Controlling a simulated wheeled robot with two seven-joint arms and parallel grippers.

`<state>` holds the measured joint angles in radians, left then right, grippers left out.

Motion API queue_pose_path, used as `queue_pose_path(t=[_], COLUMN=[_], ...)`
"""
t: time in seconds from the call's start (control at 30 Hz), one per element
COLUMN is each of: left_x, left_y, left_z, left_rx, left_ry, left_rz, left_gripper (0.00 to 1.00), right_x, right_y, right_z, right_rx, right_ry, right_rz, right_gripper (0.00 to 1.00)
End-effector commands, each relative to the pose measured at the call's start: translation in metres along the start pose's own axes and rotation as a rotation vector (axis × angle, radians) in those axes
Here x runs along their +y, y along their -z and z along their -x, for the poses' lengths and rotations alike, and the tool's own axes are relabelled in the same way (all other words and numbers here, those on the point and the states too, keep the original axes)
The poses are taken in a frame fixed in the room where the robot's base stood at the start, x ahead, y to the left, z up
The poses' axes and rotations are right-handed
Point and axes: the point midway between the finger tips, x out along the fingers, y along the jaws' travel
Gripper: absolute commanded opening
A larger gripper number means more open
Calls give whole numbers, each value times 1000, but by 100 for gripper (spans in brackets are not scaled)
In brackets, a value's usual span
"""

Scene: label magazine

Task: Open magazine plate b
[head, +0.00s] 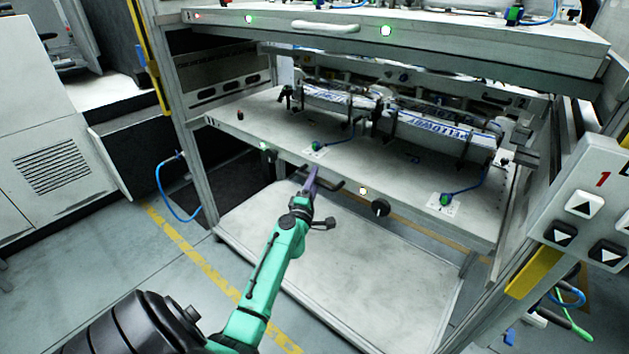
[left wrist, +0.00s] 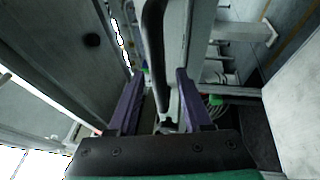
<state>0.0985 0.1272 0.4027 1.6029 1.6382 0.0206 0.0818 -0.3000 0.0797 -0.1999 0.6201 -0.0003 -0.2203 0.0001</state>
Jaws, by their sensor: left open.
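A white magazine plate (head: 270,120) with label rolls (head: 440,135) on it sits at mid height in the frame; I cannot read a letter on it. Its dark handle (head: 333,184) is on the front edge. My left gripper (head: 312,180) is at the left part of this handle. In the left wrist view, the purple fingers (left wrist: 160,92) are open, with the dark handle bar (left wrist: 153,45) running between them. I cannot tell whether either finger touches it. My right gripper is not in view.
An upper plate (head: 440,50) with a white handle (head: 325,27) juts out above. A bare lower shelf (head: 340,265) lies below. A button panel (head: 590,210) stands at the right. A frame post (head: 190,160) and blue hose (head: 168,195) are at the left.

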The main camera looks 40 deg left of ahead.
Motion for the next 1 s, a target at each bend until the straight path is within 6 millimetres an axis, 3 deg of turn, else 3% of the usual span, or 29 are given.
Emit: queue_pose_path(t=[0.13,0.17,0.27,0.3,1.0], left_x=[0,0,0,0,-1], left_y=[0,0,0,0,-1], left_z=[0,0,1,1,1], left_rx=[-1,-1,-1,-1,-1], left_ry=[0,0,1,1,2], left_rz=[0,0,0,0,1], left_gripper=[50,42,4,0,0], right_x=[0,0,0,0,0], right_y=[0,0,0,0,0], right_z=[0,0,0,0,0], right_rx=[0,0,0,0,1], right_ry=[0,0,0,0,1], right_rz=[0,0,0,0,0], right_gripper=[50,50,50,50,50])
